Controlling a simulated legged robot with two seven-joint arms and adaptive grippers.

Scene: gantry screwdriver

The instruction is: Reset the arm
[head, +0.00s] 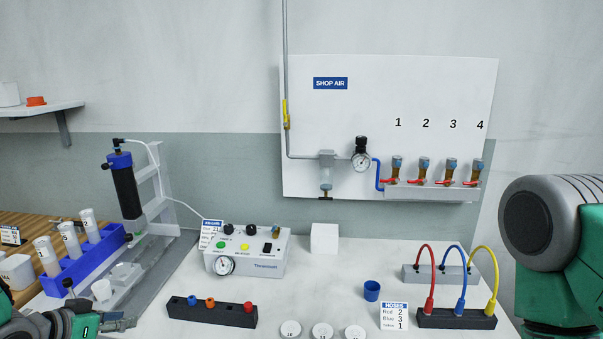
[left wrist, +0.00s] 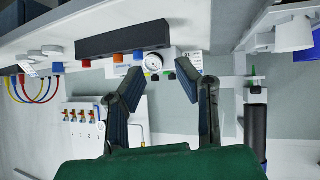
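My left gripper (left wrist: 160,84) is open in the left wrist view, with its two dark fingers apart and nothing between them. In the head view a part of the left gripper (head: 85,322) shows at the bottom left corner, in front of the blue rack (head: 75,283) and apart from the dispenser controller box (head: 246,251). The black screwdriver-like cylinder (head: 126,190) with a blue cap hangs upright on a grey stand (head: 152,190). My right arm shows at the right edge of the head view; its gripper is out of the picture.
A black block (head: 212,311) with coloured caps lies at the table front. A hose block (head: 456,319) with red, blue and yellow hoses stands at the right. A blue cup (head: 371,290) and several white discs (head: 322,331) lie between.

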